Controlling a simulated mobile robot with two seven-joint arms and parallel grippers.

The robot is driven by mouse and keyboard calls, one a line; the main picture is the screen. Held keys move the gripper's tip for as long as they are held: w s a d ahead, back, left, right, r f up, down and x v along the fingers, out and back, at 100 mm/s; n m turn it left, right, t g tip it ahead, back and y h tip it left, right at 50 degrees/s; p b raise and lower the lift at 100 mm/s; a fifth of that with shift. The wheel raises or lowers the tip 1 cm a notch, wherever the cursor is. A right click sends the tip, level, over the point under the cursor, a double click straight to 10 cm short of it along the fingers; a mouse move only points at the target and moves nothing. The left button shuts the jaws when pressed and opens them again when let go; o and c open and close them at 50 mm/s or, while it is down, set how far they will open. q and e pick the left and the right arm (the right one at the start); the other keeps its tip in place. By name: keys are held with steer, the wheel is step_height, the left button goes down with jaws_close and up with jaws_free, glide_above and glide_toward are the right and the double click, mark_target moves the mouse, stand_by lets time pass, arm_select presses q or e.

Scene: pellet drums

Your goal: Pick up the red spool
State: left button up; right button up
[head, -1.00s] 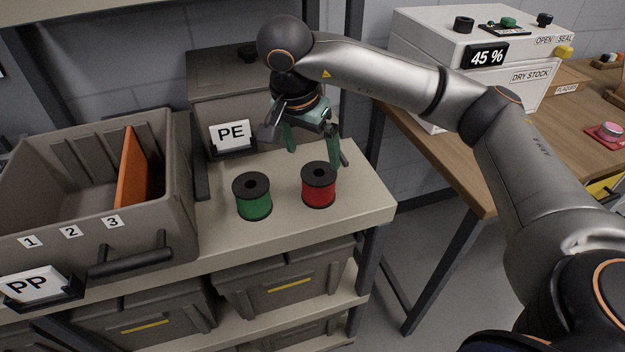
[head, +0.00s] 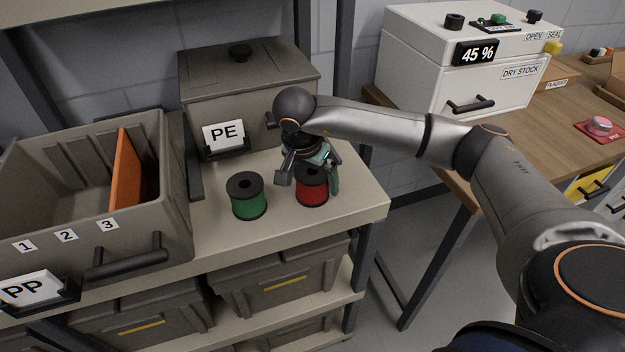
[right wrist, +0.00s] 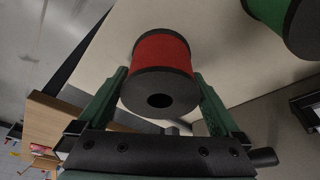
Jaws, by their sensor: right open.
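The red spool (head: 312,192) with black flanges stands upright on the shelf top, its upper part partly hidden by my right gripper (head: 308,180). In the right wrist view the red spool (right wrist: 162,62) lies between the two green fingers of my right gripper (right wrist: 160,95), which is open. A gap shows at the fingers and no grip is visible. The green spool (head: 249,198) stands upright to the left of the red one; part of it shows in the right wrist view (right wrist: 290,18). My left gripper is not in view.
A grey lidded bin marked PE (head: 245,90) stands behind the spools. An open grey crate marked PP (head: 170,225) with an orange divider (head: 128,170) is at left. The shelf top (head: 290,232) is clear in front of the spools. A white dryer box (head: 460,75) stands on the right table.

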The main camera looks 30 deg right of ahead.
steer(key=shift+d+f, duration=0.1)
steer(key=shift+f, duration=0.15)
steer(key=c, duration=1.1)
steer(key=shift+r, duration=0.1)
steer(key=shift+c, duration=0.6)
